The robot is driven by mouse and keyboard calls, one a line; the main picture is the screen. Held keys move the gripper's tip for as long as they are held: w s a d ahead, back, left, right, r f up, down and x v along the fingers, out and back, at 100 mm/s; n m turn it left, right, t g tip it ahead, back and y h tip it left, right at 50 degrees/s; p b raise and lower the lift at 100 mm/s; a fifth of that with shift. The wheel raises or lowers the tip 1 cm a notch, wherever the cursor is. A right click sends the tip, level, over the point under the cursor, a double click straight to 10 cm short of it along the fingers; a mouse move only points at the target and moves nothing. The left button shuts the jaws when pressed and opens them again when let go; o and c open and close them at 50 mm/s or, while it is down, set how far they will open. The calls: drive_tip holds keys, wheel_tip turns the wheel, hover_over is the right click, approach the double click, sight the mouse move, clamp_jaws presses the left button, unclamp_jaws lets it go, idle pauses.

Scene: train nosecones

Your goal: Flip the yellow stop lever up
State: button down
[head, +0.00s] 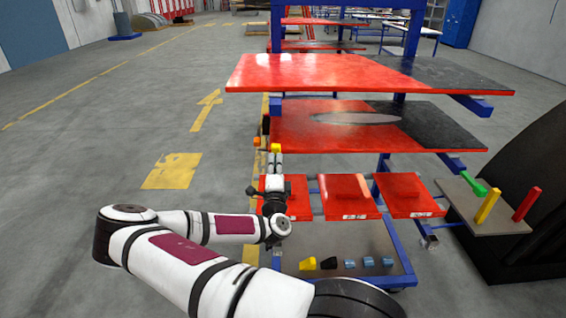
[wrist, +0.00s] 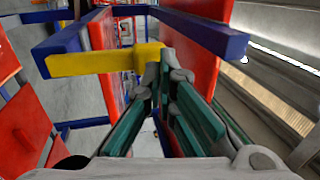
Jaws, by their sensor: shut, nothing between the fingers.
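A yellow lever-like bar (wrist: 95,63) crosses the wrist view in front of a red panel. Its thicker end (wrist: 147,57) lies right at the tips of my gripper (wrist: 167,62); I cannot tell whether they touch. The fingers are shut and empty. In the head view my gripper (head: 275,159) points away at the left edge of the red rack, with a small yellow piece (head: 275,147) at its tips. Another yellow lever (head: 487,205) stands tilted on the grey plate at the right, between a green lever (head: 473,184) and a red lever (head: 526,203), far from my gripper.
Red shelves (head: 300,72) on a blue frame rise just ahead. An orange piece (head: 265,125) is on the rack's left edge. The floor to the left is open.

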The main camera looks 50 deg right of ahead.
drive_tip(key=shift+r+p+x, duration=0.15)
drive_tip(key=shift+p+x, duration=0.3)
drive_tip(key=shift+x, duration=0.2)
drive_tip(key=shift+r+p+x, duration=0.15)
drive_tip(key=shift+p+x, duration=0.3)
drive_tip(key=shift+x, duration=0.15)
drive_tip(key=shift+r, duration=0.1)
drive_tip(key=r+p+v, duration=0.1)
drive_tip(key=r+v, duration=0.2)
drive_tip(key=v, duration=1)
drive_tip(key=shift+v, duration=0.85)
drive_tip(key=shift+w+f, duration=0.15)
drive_tip(key=shift+f, duration=0.05)
